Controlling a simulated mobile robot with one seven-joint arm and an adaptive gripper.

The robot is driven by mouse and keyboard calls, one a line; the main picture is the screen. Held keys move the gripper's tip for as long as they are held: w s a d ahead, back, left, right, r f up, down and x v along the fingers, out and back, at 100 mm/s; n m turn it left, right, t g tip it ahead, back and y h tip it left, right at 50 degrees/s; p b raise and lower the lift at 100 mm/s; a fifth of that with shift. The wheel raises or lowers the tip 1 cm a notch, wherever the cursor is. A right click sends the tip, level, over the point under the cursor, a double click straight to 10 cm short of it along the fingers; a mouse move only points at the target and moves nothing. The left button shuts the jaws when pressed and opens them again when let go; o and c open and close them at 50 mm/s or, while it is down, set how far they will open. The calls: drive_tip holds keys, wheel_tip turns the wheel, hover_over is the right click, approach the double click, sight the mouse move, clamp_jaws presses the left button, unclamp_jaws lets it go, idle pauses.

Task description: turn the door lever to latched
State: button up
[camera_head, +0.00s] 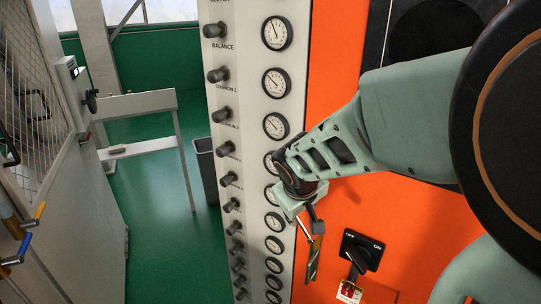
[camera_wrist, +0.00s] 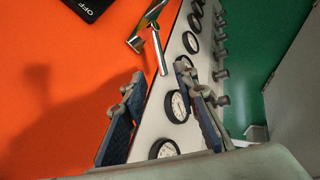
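The metal door lever (camera_wrist: 158,50) is on the orange panel in the wrist view. It has a slim silver rod and a flat shiny plate behind it. In the head view the lever (camera_head: 314,260) is partly behind my gripper. My gripper (camera_wrist: 158,74) is open, with a blue-padded finger on each side. The rod's near end lies around the gap between the fingertips; I cannot tell whether it touches. In the head view my gripper (camera_head: 310,212) is just above the lever, in front of the panel edge.
A black ON/OFF switch (camera_head: 360,250) with a red tagged lock (camera_head: 349,291) sits right of the lever. A pale column of gauges and knobs (camera_head: 247,120) runs along the left of the orange panel (camera_head: 332,100). Green floor (camera_head: 155,220) is open farther left, with a dark bin (camera_head: 207,170).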

sight(301, 224)
drive_tip(key=b+x, duration=0.4)
drive_tip(key=x, duration=0.5)
drive_tip(key=shift+s+f, duration=0.1)
drive_tip(key=shift+s, duration=0.1)
drive_tip(key=shift+w+d+f+b, duration=0.1)
drive_tip(key=shift+w+f+b, duration=0.35)
drive_tip(key=shift+f+b, duration=0.1)
clamp_jaws()
